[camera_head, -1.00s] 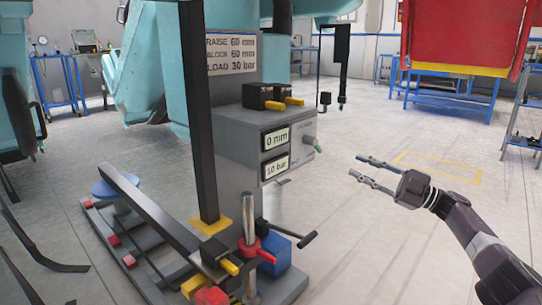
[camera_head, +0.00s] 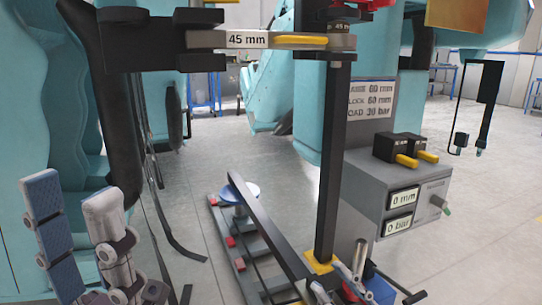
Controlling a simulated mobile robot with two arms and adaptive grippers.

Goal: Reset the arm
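A grey control box (camera_head: 412,195) stands right of a black upright post (camera_head: 335,160). Its two displays read "0 mm" and apparently "0 bar". Two black switches (camera_head: 405,148) with yellow levers sit on top. A horizontal bar with a "45 mm" label (camera_head: 247,40) and a yellow grip (camera_head: 300,41) meets the post's top. A long dark beam (camera_head: 268,225) slopes from a blue disc (camera_head: 240,192) to the post's foot. My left gripper (camera_head: 72,192) is open and empty at lower left, close to the camera. My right gripper (camera_head: 326,277) appears open beside the post's foot, partly cut off.
A sign (camera_head: 370,100) with raise, lock and load values hangs behind the post. Teal machine bodies (camera_head: 40,100) fill the left side. A black hanging pendant (camera_head: 487,85) is at right. Grey floor is clear at the right.

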